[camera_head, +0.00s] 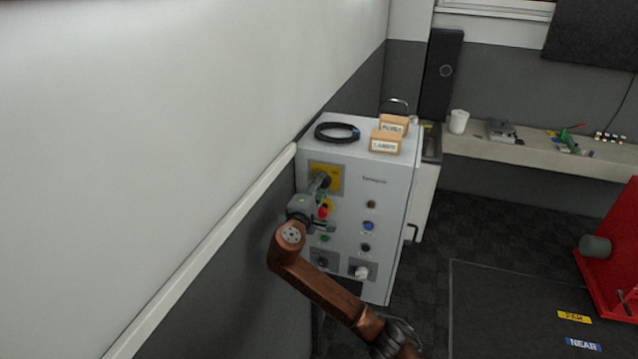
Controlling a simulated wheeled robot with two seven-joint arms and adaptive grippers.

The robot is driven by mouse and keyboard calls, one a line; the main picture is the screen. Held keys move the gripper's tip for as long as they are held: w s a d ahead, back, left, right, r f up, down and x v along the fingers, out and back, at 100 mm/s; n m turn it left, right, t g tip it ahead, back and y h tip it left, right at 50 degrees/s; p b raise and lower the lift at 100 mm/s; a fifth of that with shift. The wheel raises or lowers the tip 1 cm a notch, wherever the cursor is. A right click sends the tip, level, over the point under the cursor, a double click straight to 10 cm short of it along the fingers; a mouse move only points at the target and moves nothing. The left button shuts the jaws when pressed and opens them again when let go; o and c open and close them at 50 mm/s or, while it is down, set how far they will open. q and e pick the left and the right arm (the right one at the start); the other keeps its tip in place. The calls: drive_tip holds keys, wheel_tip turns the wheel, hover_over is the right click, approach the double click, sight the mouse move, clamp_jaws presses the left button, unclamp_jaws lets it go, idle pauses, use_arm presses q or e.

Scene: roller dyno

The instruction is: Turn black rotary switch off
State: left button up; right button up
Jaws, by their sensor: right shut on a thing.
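A grey control cabinet (390,185) stands against the wall. A yellow plate (337,172) is at the top left of its front. My right gripper (320,181) reaches up to this plate and is shut on the black rotary switch there, which is mostly hidden by the fingers. The angle of the switch cannot be made out. My left gripper is not in view.
Below the gripper are a red knob (323,212), a green button (325,238) and a dark switch (322,261). A blue button (368,226) and a white switch (361,271) are to the right. Boxes and a cable coil (337,132) lie on top.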

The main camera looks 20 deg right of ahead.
drive_tip(key=shift+a+r, duration=0.1)
drive_tip(key=shift+a, duration=0.05)
drive_tip(key=o, duration=1)
drive_tip(key=shift+w+a, duration=0.1)
drive_tip(key=shift+o, duration=0.7)
drive_tip(key=shift+s, duration=0.2)
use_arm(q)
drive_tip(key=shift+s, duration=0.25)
use_arm(e)
drive_tip(key=v, duration=1.1)
drive_tip(key=shift+s+a, duration=0.2)
